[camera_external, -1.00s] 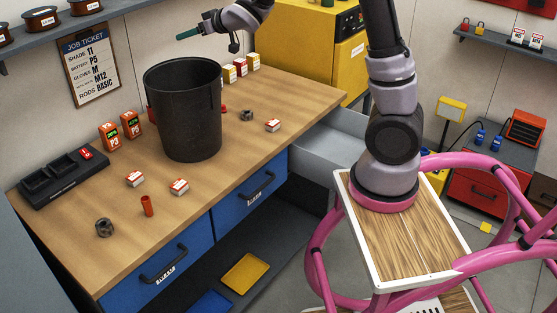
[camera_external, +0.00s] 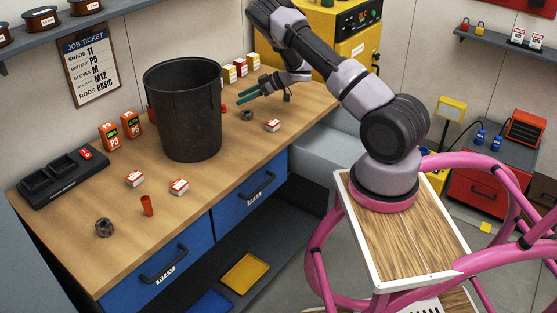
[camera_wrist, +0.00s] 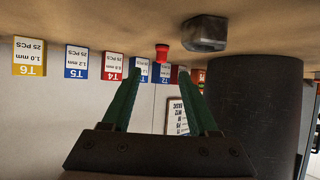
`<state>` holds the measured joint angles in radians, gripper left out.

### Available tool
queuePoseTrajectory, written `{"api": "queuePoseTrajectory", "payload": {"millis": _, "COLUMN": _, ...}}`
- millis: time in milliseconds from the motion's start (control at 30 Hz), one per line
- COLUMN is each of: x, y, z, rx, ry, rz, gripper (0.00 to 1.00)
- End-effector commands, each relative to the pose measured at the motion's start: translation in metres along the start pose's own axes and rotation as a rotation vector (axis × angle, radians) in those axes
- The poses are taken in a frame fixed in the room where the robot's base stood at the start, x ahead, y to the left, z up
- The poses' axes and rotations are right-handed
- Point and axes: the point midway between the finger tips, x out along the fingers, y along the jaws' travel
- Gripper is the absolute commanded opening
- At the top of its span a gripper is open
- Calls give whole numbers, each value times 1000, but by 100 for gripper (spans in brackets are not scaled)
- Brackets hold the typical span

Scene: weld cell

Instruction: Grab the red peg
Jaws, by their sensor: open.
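A small red peg (camera_wrist: 162,53) shows in the wrist view, which looks upside down. It stands on the bench, ahead of my gripper (camera_wrist: 160,74) and lined up between the two green fingers. The fingers are apart with nothing between them. In the external view my gripper (camera_external: 247,97) is low over the back of the bench, just right of the black bin (camera_external: 182,112). A second, orange-red peg (camera_external: 147,206) stands upright near the bench's front edge, far from my gripper.
A dark hex nut (camera_wrist: 205,32) lies close to the red peg. The black bin (camera_wrist: 254,110) is close on the right in the wrist view. Small labelled boxes (camera_wrist: 76,62) line the wall side. A red-and-white box (camera_external: 273,126) lies near the front edge.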

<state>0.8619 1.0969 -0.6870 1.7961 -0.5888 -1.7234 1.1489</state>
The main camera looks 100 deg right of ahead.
Motion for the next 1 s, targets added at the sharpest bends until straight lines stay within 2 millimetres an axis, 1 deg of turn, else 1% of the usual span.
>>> {"api": "queuePoseTrajectory", "payload": {"millis": 33, "x": 11, "y": -2, "z": 0, "rx": -2, "ry": -1, "rz": -4, "gripper": 60}}
{"api": "queuePoseTrajectory", "payload": {"millis": 100, "x": 23, "y": -2, "z": 0, "rx": -2, "ry": -1, "rz": -4, "gripper": 60}}
{"api": "queuePoseTrajectory", "payload": {"millis": 200, "x": 34, "y": -2, "z": -1, "rx": -3, "ry": -1, "rz": -2, "gripper": 60}}
{"api": "queuePoseTrajectory", "payload": {"millis": 367, "x": 45, "y": -2, "z": -2, "rx": -2, "ry": 0, "rz": -1, "gripper": 60}}
{"api": "queuePoseTrajectory", "payload": {"millis": 633, "x": 84, "y": -4, "z": -4, "rx": -4, "ry": -1, "rz": -3, "gripper": 60}}
{"api": "queuePoseTrajectory", "payload": {"millis": 767, "x": 92, "y": -4, "z": -5, "rx": -3, "ry": 1, "rz": 0, "gripper": 60}}
{"api": "queuePoseTrajectory", "payload": {"millis": 967, "x": 92, "y": -3, "z": -5, "rx": -2, "ry": 2, "rz": 1, "gripper": 60}}
{"api": "queuePoseTrajectory", "payload": {"millis": 1000, "x": 92, "y": -3, "z": -5, "rx": -2, "ry": 2, "rz": 1, "gripper": 52}}
